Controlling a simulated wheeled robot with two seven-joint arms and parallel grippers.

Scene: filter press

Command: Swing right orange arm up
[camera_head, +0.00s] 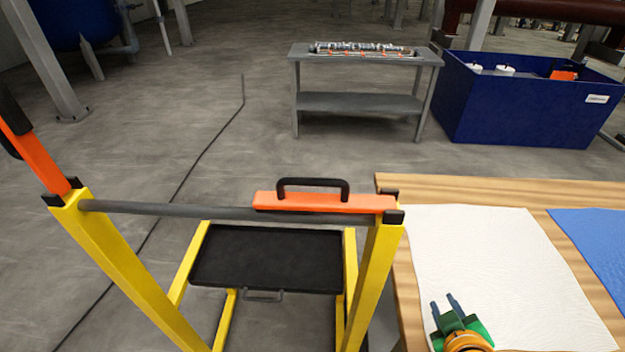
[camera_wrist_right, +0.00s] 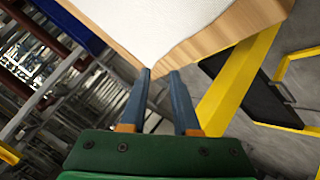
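The right orange arm (camera_head: 375,203) lies level along the grey crossbar of the yellow frame (camera_head: 380,265), its end at the right post. A black handle (camera_head: 312,182) stands up from its top. The left orange arm (camera_head: 42,160) is tilted steeply upward from the left post, with a black handle at the left picture edge. My right gripper (camera_head: 445,301) is over the white cloth, to the lower right of the right orange arm and apart from it. In the right wrist view its two blue fingers (camera_wrist_right: 160,74) are spaced apart with nothing between them. My left gripper is not in view.
A wooden table (camera_head: 400,184) with a white cloth (camera_head: 490,240) and a blue cloth (camera_head: 600,235) stands right of the frame. A black tray (camera_head: 268,258) sits low inside the frame. A grey bench (camera_head: 360,103) and blue bin (camera_head: 520,105) stand behind, with open floor between.

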